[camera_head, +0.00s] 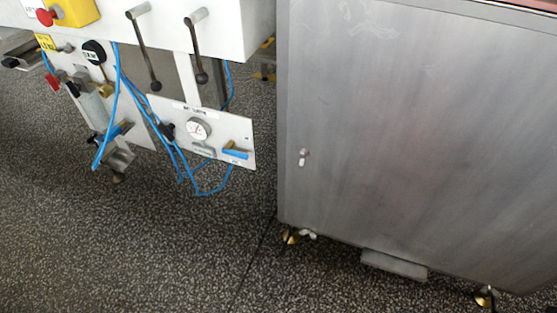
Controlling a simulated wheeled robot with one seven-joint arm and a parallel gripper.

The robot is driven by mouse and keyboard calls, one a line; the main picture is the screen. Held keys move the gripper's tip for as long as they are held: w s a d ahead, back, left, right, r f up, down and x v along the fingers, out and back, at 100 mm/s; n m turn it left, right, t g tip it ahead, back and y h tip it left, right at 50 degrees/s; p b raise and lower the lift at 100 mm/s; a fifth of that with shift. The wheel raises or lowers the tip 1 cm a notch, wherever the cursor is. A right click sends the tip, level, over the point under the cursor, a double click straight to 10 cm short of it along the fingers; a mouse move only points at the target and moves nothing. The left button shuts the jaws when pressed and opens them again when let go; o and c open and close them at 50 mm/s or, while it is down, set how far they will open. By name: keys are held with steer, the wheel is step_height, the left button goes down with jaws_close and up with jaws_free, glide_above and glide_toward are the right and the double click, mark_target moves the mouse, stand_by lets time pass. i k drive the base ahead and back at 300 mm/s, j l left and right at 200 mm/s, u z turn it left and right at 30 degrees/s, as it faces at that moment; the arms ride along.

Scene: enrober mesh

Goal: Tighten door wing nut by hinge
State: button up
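A large grey metal panel (420,130), which looks like a cabinet door, fills the right half of the head view. A small pale fitting with a reddish end (303,157) sits on its left part; it may be a wing nut, but it is too small to tell. A brass-coloured piece (291,236) with a small white part (309,235) beside it is at the panel's lower left corner. Another brass piece (485,298) is at the lower right. I cannot make out a hinge. My gripper is not in view.
A white machine (180,25) with two dark levers, a red button on a yellow box (72,12) and a gauge panel (225,135) stands at the left. Blue hoses (125,75) hang below it. A grey block (394,265) juts under the door. Speckled floor (140,255) is clear at lower left.

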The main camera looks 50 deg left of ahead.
mark_target(304, 153)
steer(key=u, duration=1.85)
steer(key=i+j+z, duration=0.15)
steer(key=j, duration=0.35)
steer(key=j+z, duration=0.1)
steer(key=j, duration=0.4)
steer(key=i+j+z, duration=0.15)
steer(key=j, duration=0.35)
steer(key=k, duration=0.05)
